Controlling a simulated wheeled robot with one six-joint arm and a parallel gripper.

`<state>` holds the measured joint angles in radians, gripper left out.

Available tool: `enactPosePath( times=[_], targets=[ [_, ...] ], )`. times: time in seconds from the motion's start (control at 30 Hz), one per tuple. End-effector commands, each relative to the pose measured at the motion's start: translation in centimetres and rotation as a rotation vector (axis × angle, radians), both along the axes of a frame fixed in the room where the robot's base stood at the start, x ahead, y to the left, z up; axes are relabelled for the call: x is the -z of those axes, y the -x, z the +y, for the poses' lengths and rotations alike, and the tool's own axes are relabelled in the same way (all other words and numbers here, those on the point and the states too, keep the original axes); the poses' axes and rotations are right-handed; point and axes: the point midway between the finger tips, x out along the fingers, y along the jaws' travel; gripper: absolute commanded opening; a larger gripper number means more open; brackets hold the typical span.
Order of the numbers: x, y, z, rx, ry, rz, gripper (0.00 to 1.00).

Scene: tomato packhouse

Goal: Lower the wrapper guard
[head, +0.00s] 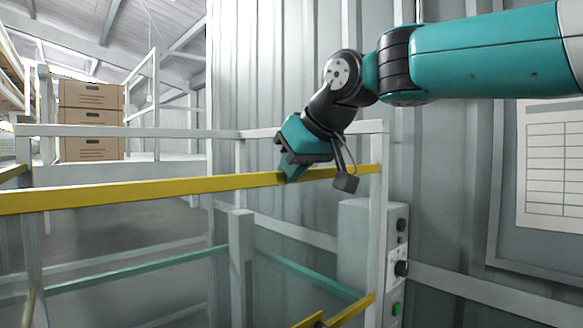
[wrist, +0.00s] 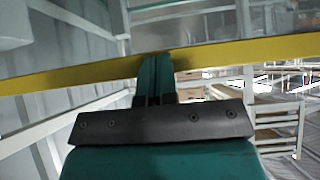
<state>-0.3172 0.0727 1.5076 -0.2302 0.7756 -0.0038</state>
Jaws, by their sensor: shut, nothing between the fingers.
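A long yellow bar (head: 150,191), which looks like the wrapper guard, runs level across the head view to a grey post at the right. In the wrist view the yellow bar (wrist: 235,53) crosses just past my fingertips. My gripper (head: 290,176) is shut and empty, pointing down at the bar toward its right end. In the wrist view my gripper's closed teal fingers (wrist: 155,62) overlap the bar's lower edge. I cannot tell whether they touch it.
A grey control box (head: 362,245) with buttons and a black knob stands at the right post. Grey rails and a teal rail (head: 140,270) lie below the bar. Another yellow piece (head: 350,311) shows at the bottom. Stacked cartons (head: 92,120) stand at the back left. A corrugated wall is close behind.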

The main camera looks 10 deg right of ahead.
Motion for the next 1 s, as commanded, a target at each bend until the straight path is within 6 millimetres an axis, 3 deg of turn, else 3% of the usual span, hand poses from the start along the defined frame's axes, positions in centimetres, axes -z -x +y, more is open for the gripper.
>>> enactPosePath(
  times=[0.2, 0.37, 0.57, 1.0],
  targets=[
    [0.4, 0.0, 0.0, 0.0, 0.001, 0.001, 0.0],
    [2.6, 0.0, 0.0, -0.001, 0.001, 0.004, 0.0],
    [8.3, 0.0, 0.0, -0.001, 0.002, 0.006, 0.0],
    [24.1, 0.0, 0.0, 0.0, 0.002, 0.007, 0.0]
  ],
)
